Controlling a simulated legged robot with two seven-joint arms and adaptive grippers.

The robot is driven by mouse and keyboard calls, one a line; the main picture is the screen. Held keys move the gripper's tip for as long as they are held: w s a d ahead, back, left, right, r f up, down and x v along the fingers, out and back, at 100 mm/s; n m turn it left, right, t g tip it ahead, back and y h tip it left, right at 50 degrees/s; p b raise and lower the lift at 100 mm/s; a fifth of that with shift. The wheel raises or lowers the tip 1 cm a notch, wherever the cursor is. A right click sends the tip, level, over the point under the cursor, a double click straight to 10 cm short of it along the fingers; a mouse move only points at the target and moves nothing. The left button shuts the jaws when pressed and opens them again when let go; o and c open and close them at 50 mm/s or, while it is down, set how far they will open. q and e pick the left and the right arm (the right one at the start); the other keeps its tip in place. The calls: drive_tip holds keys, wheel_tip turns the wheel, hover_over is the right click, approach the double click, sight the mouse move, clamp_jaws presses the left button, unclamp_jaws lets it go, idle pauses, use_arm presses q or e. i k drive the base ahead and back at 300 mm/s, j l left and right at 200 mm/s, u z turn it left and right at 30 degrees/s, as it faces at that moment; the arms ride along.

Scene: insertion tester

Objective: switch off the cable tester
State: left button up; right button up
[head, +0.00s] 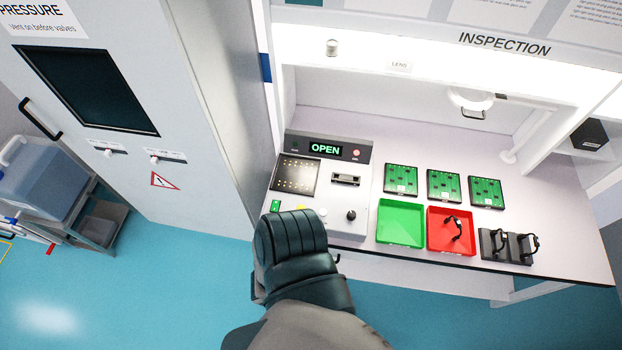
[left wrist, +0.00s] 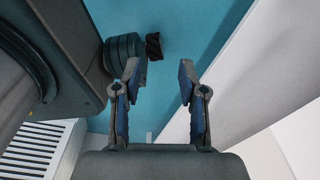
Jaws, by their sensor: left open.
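The cable tester (head: 322,190) is a light grey box at the left end of the bench. Its display (head: 325,149) is lit and reads "OPEN" in green. A red button (head: 357,153) is right of the display. A connector socket (head: 346,179), a black knob (head: 351,215) and a small green control (head: 275,206) are on its top. My dark arm link hides part of its front edge. My left gripper (left wrist: 160,76) is open and empty in the left wrist view, with blue floor beyond its fingers. The tester cannot be made out there. My right gripper is not in view.
A green tray (head: 400,222) and a red tray (head: 451,244) holding a cable stand right of the tester. Several green circuit boards (head: 401,179) lie behind them. Black cable holders (head: 507,246) are at the front right. A tall grey cabinet (head: 150,180) stands close on the left.

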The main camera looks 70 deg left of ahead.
sight(275, 207)
drive_tip(key=u, duration=0.4)
drive_tip(key=k+j+u, duration=0.1)
drive_tip(key=u, duration=0.35)
drive_tip(key=j+u, duration=0.1)
drive_tip(key=u, duration=0.3)
drive_tip(key=j+u, duration=0.1)
drive_tip(key=u, duration=0.3)
drive_tip(key=k+j+u, duration=0.1)
drive_tip(key=u, duration=0.35)
